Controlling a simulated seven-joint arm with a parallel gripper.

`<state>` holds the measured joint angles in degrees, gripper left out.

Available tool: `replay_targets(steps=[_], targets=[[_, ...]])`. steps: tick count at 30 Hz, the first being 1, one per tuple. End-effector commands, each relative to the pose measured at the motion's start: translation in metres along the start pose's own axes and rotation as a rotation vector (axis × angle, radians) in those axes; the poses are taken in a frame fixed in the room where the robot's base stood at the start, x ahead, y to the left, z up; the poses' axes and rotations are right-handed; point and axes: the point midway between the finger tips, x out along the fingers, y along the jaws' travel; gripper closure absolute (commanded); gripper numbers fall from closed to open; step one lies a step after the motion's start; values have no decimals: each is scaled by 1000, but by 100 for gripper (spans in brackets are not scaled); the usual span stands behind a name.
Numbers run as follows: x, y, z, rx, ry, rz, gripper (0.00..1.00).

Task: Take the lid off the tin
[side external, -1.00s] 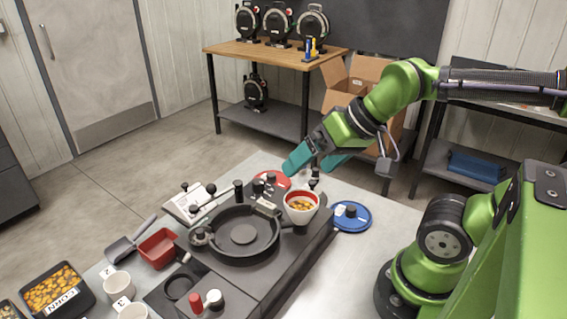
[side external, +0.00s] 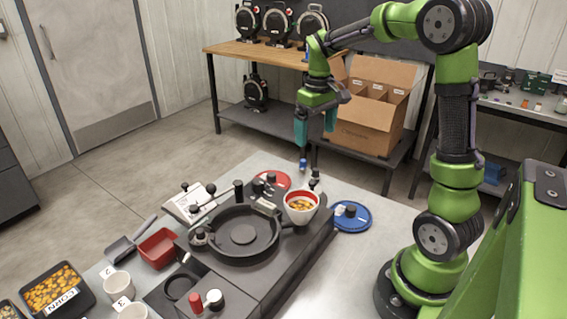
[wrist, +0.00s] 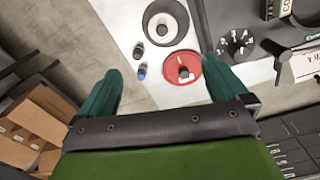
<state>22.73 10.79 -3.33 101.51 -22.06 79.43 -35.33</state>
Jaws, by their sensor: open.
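A red round lid (side external: 271,181) with a dark knob lies behind the black machine in the side view. It also shows between my fingers in the wrist view (wrist: 171,66). I cannot tell whether a tin is under it. My gripper (side external: 315,138) is open and empty, fingers pointing down, raised above the far table edge. Its teal fingers also show in the wrist view (wrist: 162,68), apart from the red lid.
The black machine (side external: 290,262) carries a red-rimmed hopper (side external: 301,207) of seeds. A pale ring-shaped vessel (wrist: 150,22) and small blue (wrist: 141,72) and dark (wrist: 138,50) knobbed pieces are near the red lid. Cups, a red tray (side external: 157,248) and a corn bin (side external: 55,290) stand left.

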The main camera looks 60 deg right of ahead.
Motion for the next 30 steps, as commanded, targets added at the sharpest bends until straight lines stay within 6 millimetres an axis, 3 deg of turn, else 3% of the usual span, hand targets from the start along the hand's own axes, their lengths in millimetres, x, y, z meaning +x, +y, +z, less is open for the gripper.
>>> replay_targets(steps=[5, 18, 26, 30], targets=[[10, -2, 4, -48, -15, -4, 0], [100, -3, 5, -45, -14, -7, 0], [119, -4, 4, -45, -10, -6, 0], [140, -6, 3, -45, -13, -6, 0]])
